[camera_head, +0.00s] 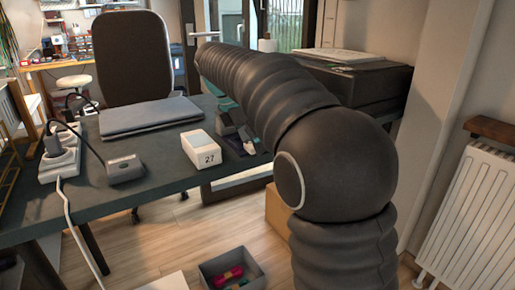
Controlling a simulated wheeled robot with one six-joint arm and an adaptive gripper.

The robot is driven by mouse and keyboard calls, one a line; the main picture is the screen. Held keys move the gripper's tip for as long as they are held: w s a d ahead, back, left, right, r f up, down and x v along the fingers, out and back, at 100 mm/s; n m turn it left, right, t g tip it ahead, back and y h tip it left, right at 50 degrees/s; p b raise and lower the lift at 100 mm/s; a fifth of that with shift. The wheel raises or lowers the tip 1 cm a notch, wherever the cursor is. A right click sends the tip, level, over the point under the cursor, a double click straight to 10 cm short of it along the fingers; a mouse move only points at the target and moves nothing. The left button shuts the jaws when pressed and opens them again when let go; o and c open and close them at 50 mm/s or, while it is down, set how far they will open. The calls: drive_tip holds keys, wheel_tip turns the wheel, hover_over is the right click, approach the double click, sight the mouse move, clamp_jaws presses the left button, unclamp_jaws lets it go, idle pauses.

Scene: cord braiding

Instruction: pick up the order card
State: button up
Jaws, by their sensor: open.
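A small white block-like item marked "27" (203,152) lies on the dark desk near its front edge. It is the only item here with a printed number. I cannot make out for certain whether it is the order card. My dark ribbed arm rises from the lower right and reaches over the desk's right part. My gripper is not visible; it is out of view or hidden behind the arm. Small dark items (229,123) and a teal one (228,103) lie right of the white item, partly covered by my arm.
A closed laptop (150,115), a power strip (60,158) with plugs and a dark grey box (125,169) with a cord are on the desk (160,176). A chair (132,58) stands behind. A grey bin (245,262) is on the floor. A radiator (478,200) is right.

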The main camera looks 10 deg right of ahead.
drive_tip(key=shift+c, duration=0.2)
drive_tip(key=c, duration=0.9)
drive_tip(key=shift+r, duration=0.1)
